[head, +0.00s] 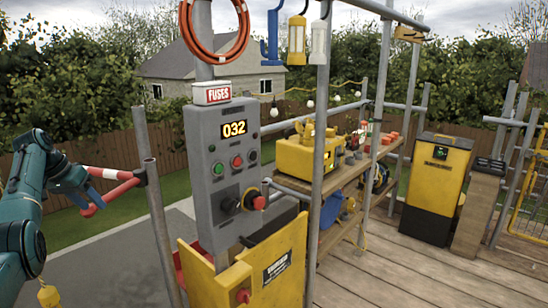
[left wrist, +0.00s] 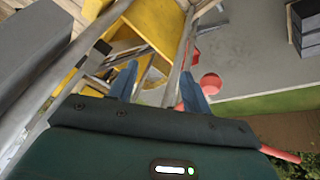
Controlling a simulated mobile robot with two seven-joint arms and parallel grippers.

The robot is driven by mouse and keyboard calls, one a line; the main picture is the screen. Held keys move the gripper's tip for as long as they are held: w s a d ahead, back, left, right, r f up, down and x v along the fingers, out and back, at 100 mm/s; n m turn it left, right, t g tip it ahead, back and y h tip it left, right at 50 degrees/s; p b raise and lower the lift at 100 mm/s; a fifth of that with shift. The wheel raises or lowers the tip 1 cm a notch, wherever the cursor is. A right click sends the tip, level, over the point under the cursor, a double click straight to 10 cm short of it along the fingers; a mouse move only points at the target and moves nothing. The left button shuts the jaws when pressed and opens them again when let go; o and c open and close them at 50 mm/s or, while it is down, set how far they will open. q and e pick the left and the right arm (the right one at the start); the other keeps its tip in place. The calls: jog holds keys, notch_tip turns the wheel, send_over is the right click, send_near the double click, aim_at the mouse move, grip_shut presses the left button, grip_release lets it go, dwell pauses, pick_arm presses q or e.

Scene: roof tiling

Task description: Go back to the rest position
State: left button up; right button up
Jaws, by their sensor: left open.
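My left gripper (head: 88,196) is at the left of the head view, on the teal arm, beside a red and white rail. In the left wrist view its two blue fingers (left wrist: 157,78) stand apart with nothing held between them. A grey metal pole and part of a yellow box show beyond the fingers. The grey control panel (head: 222,165) with an orange 032 display stands to the right of the gripper, apart from it. My right gripper is not in view.
A scaffold pole (head: 154,220) stands between my left gripper and the panel. A yellow box (head: 275,262) with a warning label is below the panel. A wooden workbench (head: 345,172) with tools is behind. The wooden deck (head: 400,270) at front right looks clear.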

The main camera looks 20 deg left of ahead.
pick_arm(q)
jog(key=w+d+f+m+y, duration=0.1)
jog(key=w+d+f+y, duration=0.25)
jog(key=f, duration=0.55)
jog(key=w+d+f+m+y, duration=0.2)
jog(key=d+f, duration=0.3)
jog(key=f, duration=0.4)
jog(key=s+d+f+m+t+h, duration=0.1)
jog(key=s+d+f+m, duration=0.15)
jog(key=d+f, duration=1.05)
jog(key=s+d+f+m+t+h, duration=0.1)
jog(key=s+d+f, duration=0.1)
jog(key=s+d, duration=0.45)
jog(key=s+d+f+t+h, duration=0.1)
jog(key=s+d+f+h, duration=0.15)
jog(key=d, duration=0.75)
jog(key=s+d+r+t+h, duration=0.1)
jog(key=s+d+r, duration=0.2)
jog(key=s+d, duration=0.3)
jog(key=s+d+r+n+t+h, duration=0.1)
jog(key=s+d+r+h, duration=0.1)
jog(key=s+d, duration=0.5)
jog(key=shift+d+r+t, duration=0.4)
jog(key=shift+d+r, duration=0.15)
jog(key=shift+d, duration=0.6)
jog(key=shift+n, duration=0.25)
jog(key=shift+c, duration=0.6)
